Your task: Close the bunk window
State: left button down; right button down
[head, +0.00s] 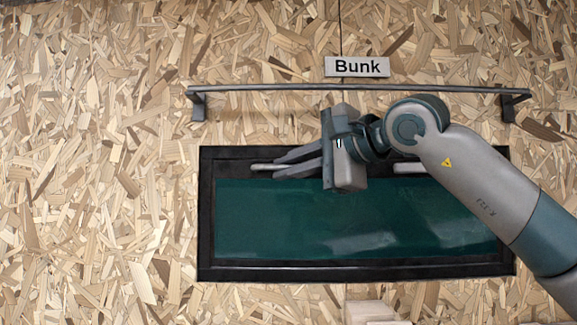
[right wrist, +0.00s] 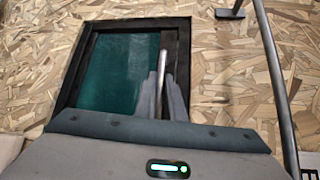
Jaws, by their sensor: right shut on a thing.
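The bunk window is a dark green pane (head: 370,220) in a black frame (head: 206,235), set in a chipboard wall under the "Bunk" sign (head: 357,66). It also shows in the right wrist view (right wrist: 118,72). A pale horizontal window handle (head: 408,168) runs along the top of the pane; part of it is hidden behind my gripper. My right gripper (head: 280,165) reaches in from the right and is shut on the handle. In the right wrist view the handle (right wrist: 163,55) passes between the fingers (right wrist: 165,98). My left gripper is in neither view.
A grey metal rail (head: 260,87) on brackets runs across the wall above the window, close over my right gripper. It also shows in the right wrist view (right wrist: 270,55). A pale block (head: 370,311) shows below the window. The wall to the left is bare.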

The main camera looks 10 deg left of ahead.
jog(key=shift+d+r, duration=0.1)
jog(key=shift+r, duration=0.15)
jog(key=c, duration=2.1)
grip_release()
jog(key=shift+w, duration=0.1)
jog(key=shift+w+a+f, duration=0.15)
jog(key=shift+a+f, duration=0.05)
jog(key=shift+d, duration=0.1)
jog(key=b+v, duration=0.7)
jog(key=v, duration=1)
jog(key=shift+d, duration=0.1)
